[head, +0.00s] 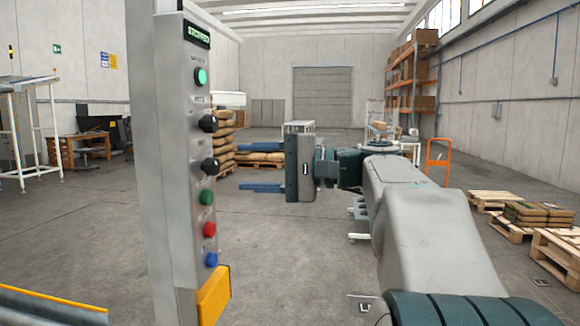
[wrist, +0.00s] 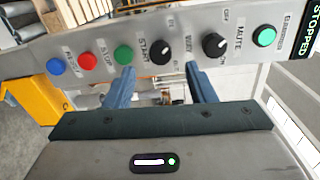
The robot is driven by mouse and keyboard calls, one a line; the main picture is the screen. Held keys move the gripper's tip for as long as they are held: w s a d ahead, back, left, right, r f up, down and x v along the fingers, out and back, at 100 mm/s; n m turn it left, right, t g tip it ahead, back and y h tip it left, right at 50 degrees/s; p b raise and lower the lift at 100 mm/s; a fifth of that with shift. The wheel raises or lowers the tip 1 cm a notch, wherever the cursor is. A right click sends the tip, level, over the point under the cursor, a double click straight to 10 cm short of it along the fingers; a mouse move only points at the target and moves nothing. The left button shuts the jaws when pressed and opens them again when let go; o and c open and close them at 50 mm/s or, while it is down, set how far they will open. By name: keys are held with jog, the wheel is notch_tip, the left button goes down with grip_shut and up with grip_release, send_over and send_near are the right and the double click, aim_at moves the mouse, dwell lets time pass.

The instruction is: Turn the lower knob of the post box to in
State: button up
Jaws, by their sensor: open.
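The grey post box (head: 173,150) stands upright at the left of centre in the head view. Its lower knob (head: 210,166) is black and sits below a similar upper knob (head: 208,123). In the wrist view the lower knob (wrist: 160,52) is next to the green START button, and its setting is too small to read surely. My gripper (head: 241,168) is open, with two blue fingers pointing left toward the post box. In the wrist view my gripper (wrist: 160,75) has its fingertips on either side of the lower knob's line, apart from it and empty between.
The post box also has a lit green button (head: 201,77), a green button (head: 206,197), a red button (head: 209,229), a blue button (head: 211,260) and a display reading STOPPED (head: 198,34). A yellow box (head: 213,295) is at its foot. Pallets (head: 556,262) lie right.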

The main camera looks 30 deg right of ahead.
jog(key=v, duration=0.7)
jog(key=shift+d, duration=0.25)
jog(key=shift+s, duration=0.1)
